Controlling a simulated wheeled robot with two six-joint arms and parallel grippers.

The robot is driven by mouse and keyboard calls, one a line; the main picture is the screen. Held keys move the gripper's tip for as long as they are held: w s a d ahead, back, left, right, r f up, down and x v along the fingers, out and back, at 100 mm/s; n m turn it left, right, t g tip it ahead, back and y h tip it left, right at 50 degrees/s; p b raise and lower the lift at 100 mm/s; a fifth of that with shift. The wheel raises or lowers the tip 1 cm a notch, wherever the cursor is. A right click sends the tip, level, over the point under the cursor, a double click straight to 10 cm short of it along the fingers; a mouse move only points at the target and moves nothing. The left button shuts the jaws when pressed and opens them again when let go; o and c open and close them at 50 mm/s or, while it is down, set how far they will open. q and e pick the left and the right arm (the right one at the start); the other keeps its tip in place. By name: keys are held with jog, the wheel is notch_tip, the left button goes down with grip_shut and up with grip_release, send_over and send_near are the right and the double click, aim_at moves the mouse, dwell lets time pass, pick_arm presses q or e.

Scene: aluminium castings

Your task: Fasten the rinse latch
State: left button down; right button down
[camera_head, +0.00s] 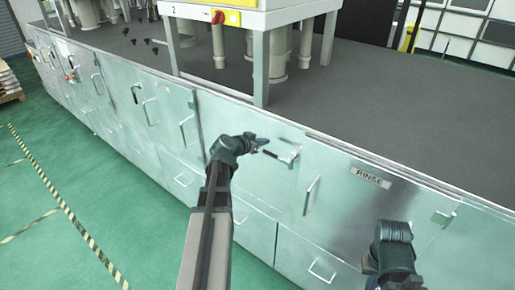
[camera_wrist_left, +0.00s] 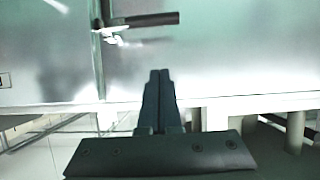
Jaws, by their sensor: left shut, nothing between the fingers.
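The panel with the RINSE label (camera_head: 371,177) is on the front of the long metal cabinet. A latch with a black lever (camera_head: 271,154) sits by the seam to the left of that panel. In the left wrist view its black lever (camera_wrist_left: 150,19) lies roughly horizontal, with a bright metal mount (camera_wrist_left: 113,32) at the seam. My left gripper (camera_head: 264,142) is close to the lever in the head view. Its fingers (camera_wrist_left: 160,75) are together and empty, apart from the lever in the wrist view. My right gripper (camera_head: 370,268) is low in front of the RINSE panel; its fingers are mostly hidden.
A vertical handle (camera_head: 311,195) is left of the RINSE label. Another metal latch (camera_head: 443,217) is at the panel's right. Drawers with handles (camera_head: 321,271) line the cabinet below. The dark worktop (camera_head: 390,100) carries a white-framed machine (camera_head: 262,60). Green floor (camera_head: 110,220) is clear at left.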

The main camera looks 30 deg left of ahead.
aim_at(268, 154)
pick_arm(q)
jog(key=b+x, duration=0.1)
jog(key=x, duration=0.3)
jog(key=shift+w+f, duration=0.1)
jog(key=shift+f, duration=0.1)
jog(key=shift+s+f+b, duration=0.3)
jog(key=shift+f+b, duration=0.6)
jog(key=shift+b, duration=0.05)
jog(key=shift+s+f+b, duration=0.3)
jog(key=shift+f+b, duration=0.55)
jog(key=shift+b, duration=0.1)
jog(key=shift+a+f+b, duration=0.1)
jog(key=shift+f+b, duration=0.15)
jog(key=shift+b, duration=0.05)
